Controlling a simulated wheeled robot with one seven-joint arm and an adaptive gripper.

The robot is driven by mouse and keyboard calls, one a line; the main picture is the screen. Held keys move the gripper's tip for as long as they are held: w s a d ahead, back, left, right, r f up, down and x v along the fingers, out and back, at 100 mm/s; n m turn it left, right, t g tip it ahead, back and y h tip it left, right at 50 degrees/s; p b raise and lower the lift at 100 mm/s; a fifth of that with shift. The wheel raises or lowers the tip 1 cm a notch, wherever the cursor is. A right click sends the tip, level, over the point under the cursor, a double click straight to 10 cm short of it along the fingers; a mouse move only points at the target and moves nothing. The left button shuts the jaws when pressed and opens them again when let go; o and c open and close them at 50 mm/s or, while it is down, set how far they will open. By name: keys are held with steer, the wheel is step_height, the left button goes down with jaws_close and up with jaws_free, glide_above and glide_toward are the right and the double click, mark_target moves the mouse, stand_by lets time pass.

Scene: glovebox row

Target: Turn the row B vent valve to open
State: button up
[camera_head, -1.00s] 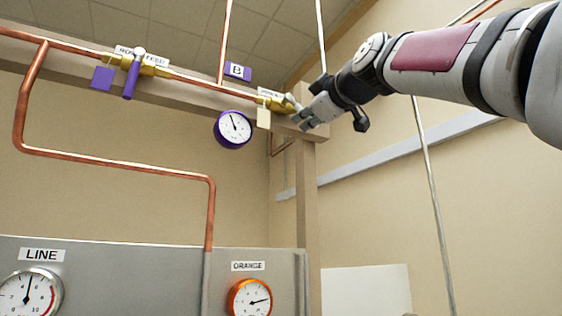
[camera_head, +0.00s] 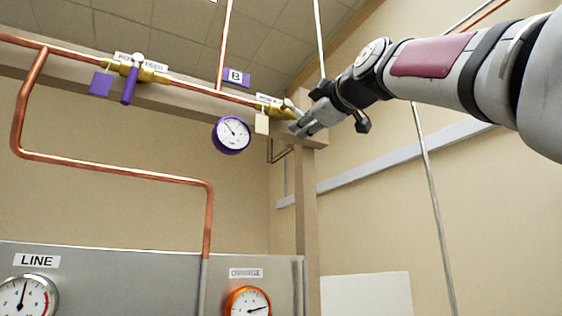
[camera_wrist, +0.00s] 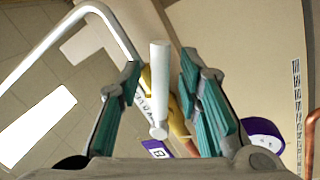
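The row B vent valve (camera_head: 272,102) is a brass body at the right end of the upper copper pipe, with a cream tag (camera_head: 261,123) hanging below it. My gripper (camera_head: 297,121) is just right of it in the head view and partly hides its handle. In the wrist view, a pale, rod-like handle (camera_wrist: 159,85) stands between the two teal-padded fingers. The gripper (camera_wrist: 160,95) is open around it, with gaps visible on both sides. Whether any pad touches the handle is not clear.
A purple-handled feed valve (camera_head: 131,80) sits further left on the same pipe. A purple gauge (camera_head: 231,135) hangs below the B sign (camera_head: 236,77). A beam runs behind the pipe. The LINE gauge (camera_head: 25,299) and ORANGE gauge (camera_head: 247,304) are low on a grey panel.

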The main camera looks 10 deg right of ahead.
steer(key=v, duration=1.2)
